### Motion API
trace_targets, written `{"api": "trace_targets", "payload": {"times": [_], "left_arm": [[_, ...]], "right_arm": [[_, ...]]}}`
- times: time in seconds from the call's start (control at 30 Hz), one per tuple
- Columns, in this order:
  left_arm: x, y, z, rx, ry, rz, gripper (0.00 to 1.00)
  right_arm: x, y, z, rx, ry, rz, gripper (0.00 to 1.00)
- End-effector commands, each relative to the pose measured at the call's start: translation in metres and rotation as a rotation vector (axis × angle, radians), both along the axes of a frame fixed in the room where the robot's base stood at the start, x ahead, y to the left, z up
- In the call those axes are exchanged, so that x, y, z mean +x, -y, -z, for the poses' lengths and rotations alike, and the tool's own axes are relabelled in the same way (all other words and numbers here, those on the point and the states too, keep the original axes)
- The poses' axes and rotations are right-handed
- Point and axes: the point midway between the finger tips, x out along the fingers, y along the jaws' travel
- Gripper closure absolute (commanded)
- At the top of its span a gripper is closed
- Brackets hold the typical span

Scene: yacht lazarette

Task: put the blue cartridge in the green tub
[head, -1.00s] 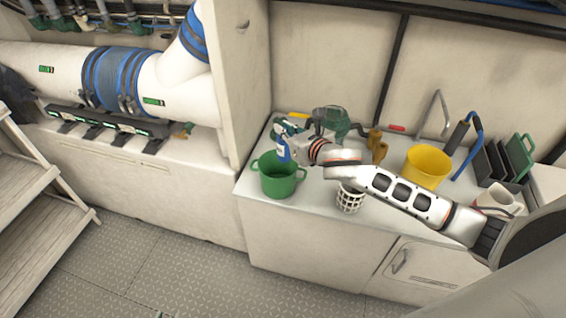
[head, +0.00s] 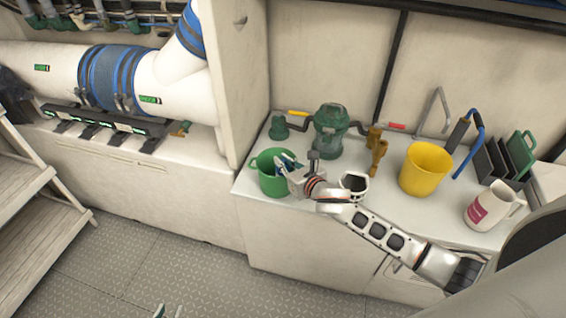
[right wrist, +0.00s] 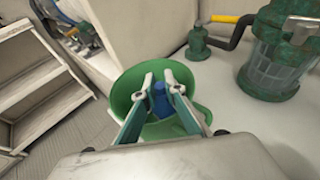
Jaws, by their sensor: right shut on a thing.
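The blue cartridge (right wrist: 160,101) is between the fingers of my right gripper (right wrist: 160,80), which is shut on it. In the right wrist view the cartridge lies within the outline of the green tub's opening; its lower end is hard to see. The green tub (head: 270,185) stands on the counter at its left end, and its rim also shows in the right wrist view (right wrist: 122,92). In the head view my right gripper (head: 282,164) is at the tub's mouth and hides part of its right side. My left gripper (head: 168,311) shows only its fingertips at the bottom edge, apart and empty.
A green strainer (head: 331,130) stands behind the tub, with brass fittings (head: 377,150) beside it. A white basket (head: 354,184) is right of the tub, partly behind my arm. A yellow bucket (head: 426,170) and a white jug (head: 490,207) stand farther right.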

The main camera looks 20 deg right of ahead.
Motion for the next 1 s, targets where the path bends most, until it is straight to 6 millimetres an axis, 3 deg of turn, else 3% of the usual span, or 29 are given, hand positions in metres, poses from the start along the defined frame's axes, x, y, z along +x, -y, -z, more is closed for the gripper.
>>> {"api": "trace_targets", "payload": {"times": [0.3, 0.33, 0.37, 0.77, 1.0], "left_arm": [[-0.001, -0.003, 0.002, 0.003, -0.001, -0.003, 0.76], [0.000, -0.003, 0.002, 0.003, -0.001, -0.003, 0.76], [0.000, -0.003, 0.002, 0.003, -0.001, -0.003, 0.76], [-0.001, -0.004, -0.001, 0.006, -0.002, -0.003, 0.76], [-0.001, -0.008, -0.001, 0.012, -0.007, -0.007, 0.76]], "right_arm": [[0.000, 0.000, 0.002, 0.000, 0.001, -0.001, 1.00], [0.000, 0.000, 0.003, -0.001, 0.000, -0.001, 0.87], [0.000, 0.000, 0.002, 0.000, 0.000, -0.001, 0.83], [-0.001, 0.000, -0.002, 0.001, 0.000, 0.000, 0.83], [-0.037, 0.008, -0.012, -0.002, -0.001, -0.002, 0.83]]}}
